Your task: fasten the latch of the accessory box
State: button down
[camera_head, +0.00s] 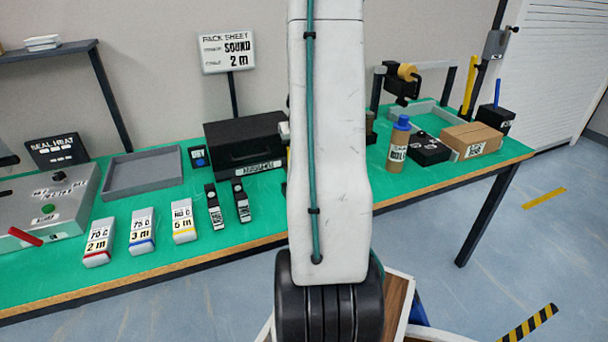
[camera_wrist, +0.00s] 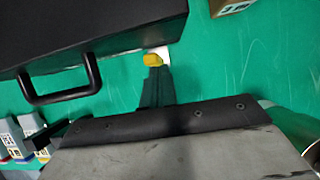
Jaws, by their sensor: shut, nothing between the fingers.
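The accessory box (camera_head: 245,145) is a black case standing on the green table, its lid down as far as I can see. Its front label shows in the head view; my arm covers its right end. In the wrist view the box (camera_wrist: 90,30) fills the upper left, with its black handle (camera_wrist: 62,92) at the front. My gripper (camera_wrist: 154,72) is shut and empty, its dark fingers close to the box's near corner. A small yellow piece (camera_wrist: 153,59) and a white piece (camera_wrist: 164,52) sit at the fingertips beside the box; I cannot tell which is the latch or whether the fingers touch it.
Two black handheld items (camera_head: 228,204) and several labelled blocks (camera_head: 143,233) stand in front of the box. A grey tray (camera_head: 143,172) is to its left. A bottle (camera_head: 398,147) and a cardboard box (camera_head: 471,140) stand to the right.

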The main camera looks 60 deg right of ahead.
jog(key=shift+w+d+r, duration=0.5)
jog(key=shift+w+r, duration=0.2)
jog(key=shift+w, duration=0.15)
jog(key=shift+s+r, duration=0.1)
jog(key=shift+r, duration=0.05)
jog(key=s+a+r, duration=0.3)
jog(key=s+r, duration=0.1)
jog(key=r, duration=0.1)
jog(key=shift+r, duration=0.2)
